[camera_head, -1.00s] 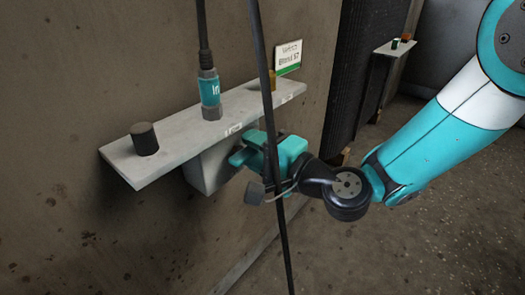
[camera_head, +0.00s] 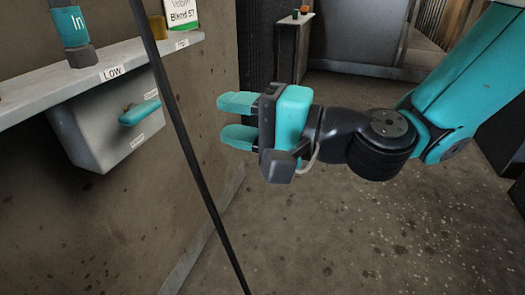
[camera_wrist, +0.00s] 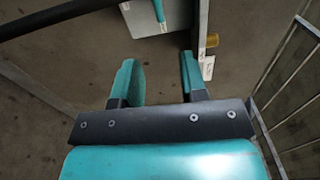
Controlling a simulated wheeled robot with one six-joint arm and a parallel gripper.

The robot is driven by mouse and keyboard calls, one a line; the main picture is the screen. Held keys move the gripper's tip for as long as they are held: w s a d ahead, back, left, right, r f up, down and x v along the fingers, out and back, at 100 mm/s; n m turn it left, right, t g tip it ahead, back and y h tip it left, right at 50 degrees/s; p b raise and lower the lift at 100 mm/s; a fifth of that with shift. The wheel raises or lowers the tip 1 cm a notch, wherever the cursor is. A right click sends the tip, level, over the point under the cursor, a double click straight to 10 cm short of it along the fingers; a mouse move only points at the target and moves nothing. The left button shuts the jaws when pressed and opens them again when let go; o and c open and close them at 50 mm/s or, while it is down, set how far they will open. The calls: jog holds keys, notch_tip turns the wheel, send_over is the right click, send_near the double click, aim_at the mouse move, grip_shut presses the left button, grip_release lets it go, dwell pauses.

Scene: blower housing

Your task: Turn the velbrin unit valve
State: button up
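The valve is a grey box (camera_head: 85,140) under the wall shelf, with a teal lever handle (camera_head: 140,111) on its front. The handle points to the right and slightly up, between two small labels. My gripper (camera_head: 224,119) is open and empty, to the right of the handle and clear of it. Its two teal fingers point left, toward the box. The handle also shows at the top of the wrist view (camera_wrist: 160,12), beyond the gap between my fingers.
The floor (camera_head: 300,240) is open.

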jog(key=shift+b+v, duration=1.85)
jog(key=shift+b, duration=0.8)
jog(key=s+d+r+n+g+h+p, duration=0.7)
jog(key=s+d+n+h+p, duration=0.5)
jog(key=p, duration=0.8)
notch_tip(320, 180, up, 36)
jog(key=w+p, duration=0.1)
jog(key=p, duration=3.5)
jog(key=shift+w+d+r, duration=0.25)
jog(key=shift+w+d, duration=0.05)
